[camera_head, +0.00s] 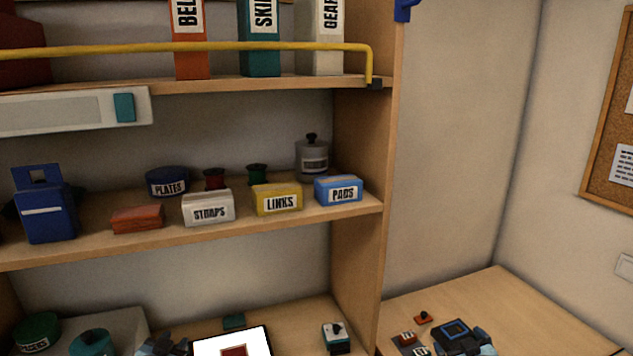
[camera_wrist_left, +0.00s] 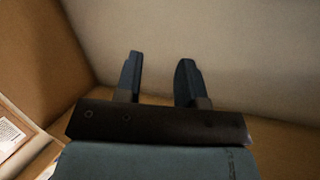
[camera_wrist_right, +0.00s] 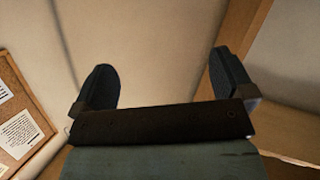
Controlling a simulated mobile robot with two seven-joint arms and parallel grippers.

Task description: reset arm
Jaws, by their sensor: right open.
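My left gripper (camera_head: 165,346) shows only in part at the bottom edge of the head view, left of a white screen. In the left wrist view my left gripper (camera_wrist_left: 158,75) has its two dark fingers apart, with nothing between them, facing a pale wall. My right gripper (camera_head: 468,345) shows in part at the bottom right of the head view, over the wooden side table. In the right wrist view my right gripper (camera_wrist_right: 163,85) has its fingers wide apart and empty, in front of a bare wall.
A wooden shelf unit (camera_head: 392,150) holds labelled boxes, including a yellow LINKS box (camera_head: 276,199) and a blue PADS box (camera_head: 338,190). A white screen (camera_head: 215,345) stands at the bottom centre. Small parts lie on the side table (camera_head: 530,320), whose right part is clear.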

